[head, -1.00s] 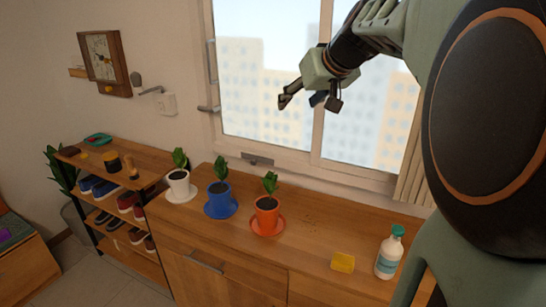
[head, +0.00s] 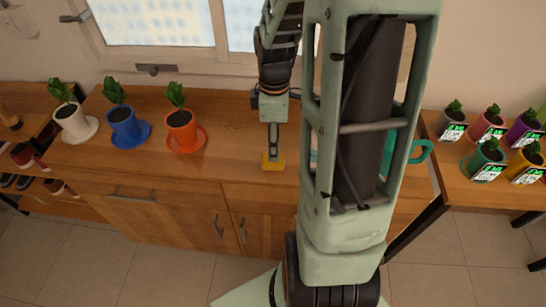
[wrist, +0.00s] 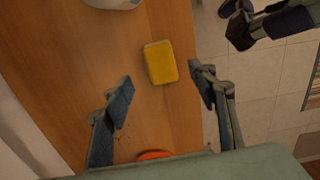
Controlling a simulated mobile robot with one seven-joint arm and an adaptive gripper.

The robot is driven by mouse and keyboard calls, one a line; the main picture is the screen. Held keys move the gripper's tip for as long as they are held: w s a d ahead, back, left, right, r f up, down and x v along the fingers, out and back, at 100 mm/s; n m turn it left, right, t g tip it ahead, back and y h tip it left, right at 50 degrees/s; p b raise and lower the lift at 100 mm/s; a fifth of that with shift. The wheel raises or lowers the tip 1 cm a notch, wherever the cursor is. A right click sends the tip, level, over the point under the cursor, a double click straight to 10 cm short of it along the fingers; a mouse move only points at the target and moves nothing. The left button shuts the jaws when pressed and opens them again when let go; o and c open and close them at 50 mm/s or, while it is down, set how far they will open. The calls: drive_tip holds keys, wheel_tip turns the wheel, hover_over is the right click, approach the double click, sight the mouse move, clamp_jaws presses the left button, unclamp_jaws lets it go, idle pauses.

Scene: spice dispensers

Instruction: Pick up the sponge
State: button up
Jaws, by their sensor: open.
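The yellow sponge (head: 273,165) lies on the wooden cabinet top near its front edge, to the right of the orange pot. In the wrist view the sponge (wrist: 160,63) lies flat and fully visible, a little beyond the gap between my fingertips. My gripper (head: 273,150) points down over the sponge in the head view and hides part of it. In the wrist view my gripper (wrist: 160,82) is open, with one finger to each side and nothing between the pads. The exact height above the sponge is hard to tell.
Potted plants in white (head: 74,125), blue (head: 123,130) and orange (head: 182,137) pots stand left of the sponge. A white object (wrist: 113,3) sits beyond it in the wrist view. A teal handled vessel (head: 420,152) is partly hidden by my arm. Several labelled pots stand right.

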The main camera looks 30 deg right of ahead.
wheel_tip(320, 180, down, 7)
drive_tip(key=shift+a+f+b, duration=0.1)
drive_tip(key=shift+a+b, duration=0.05)
drive_tip(key=shift+b, duration=0.15)
drive_tip(key=c, duration=1)
drive_tip(key=shift+c, duration=0.2)
drive_tip(key=shift+w+r, duration=0.1)
drive_tip(key=shift+r, duration=0.1)
